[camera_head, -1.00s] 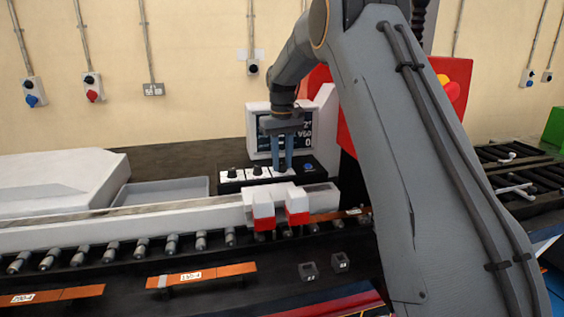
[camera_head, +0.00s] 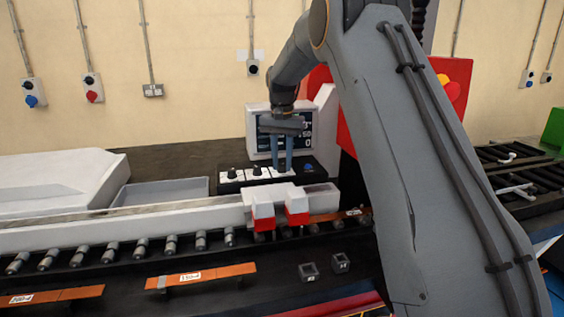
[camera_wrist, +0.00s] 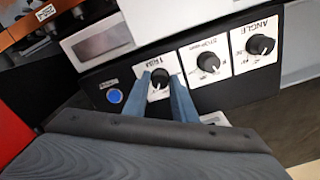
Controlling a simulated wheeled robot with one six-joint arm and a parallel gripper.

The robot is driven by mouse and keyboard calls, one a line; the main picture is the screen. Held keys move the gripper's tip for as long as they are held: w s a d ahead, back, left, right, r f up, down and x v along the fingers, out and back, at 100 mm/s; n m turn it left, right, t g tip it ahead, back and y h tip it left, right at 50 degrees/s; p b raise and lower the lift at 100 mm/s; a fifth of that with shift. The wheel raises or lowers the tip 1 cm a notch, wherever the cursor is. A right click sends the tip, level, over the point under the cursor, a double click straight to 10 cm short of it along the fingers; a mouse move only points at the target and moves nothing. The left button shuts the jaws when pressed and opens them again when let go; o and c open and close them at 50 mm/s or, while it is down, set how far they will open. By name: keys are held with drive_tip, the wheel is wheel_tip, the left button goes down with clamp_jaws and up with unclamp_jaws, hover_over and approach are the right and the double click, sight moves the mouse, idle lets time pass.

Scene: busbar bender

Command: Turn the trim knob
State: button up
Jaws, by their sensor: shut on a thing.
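The trim knob (camera_wrist: 159,77) is a small black knob on a white plate marked TRIM, at the left end of a row of knobs in the wrist view. My gripper (camera_wrist: 161,80) has its two blue fingers on either side of this knob and is shut on it. In the head view my gripper (camera_head: 281,166) points down at the right end of the control panel (camera_head: 229,187), where the fingers hide the trim knob. Behind it stands a display (camera_head: 264,143), partly covered by my wrist, with only some digits showing.
The stop-position knob (camera_wrist: 208,62) and the angle knob (camera_wrist: 260,44) sit beside the trim knob. A blue button (camera_wrist: 114,96) is on its other side. White-and-red blocks (camera_head: 263,211) stand in front of the panel. A grey tray (camera_head: 165,192) lies to the left.

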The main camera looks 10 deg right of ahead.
sight(282, 165)
drive_tip(key=shift+r, duration=0.1)
idle(0.4)
drive_tip(key=o, duration=1)
drive_tip(key=shift+o, duration=0.2)
wheel_tip(282, 165, up, 8)
drive_tip(key=shift+a+f+b, duration=0.1)
drive_tip(key=shift+f+b, duration=0.15)
drive_tip(key=shift+b, duration=1)
drive_tip(key=shift+r, duration=0.15)
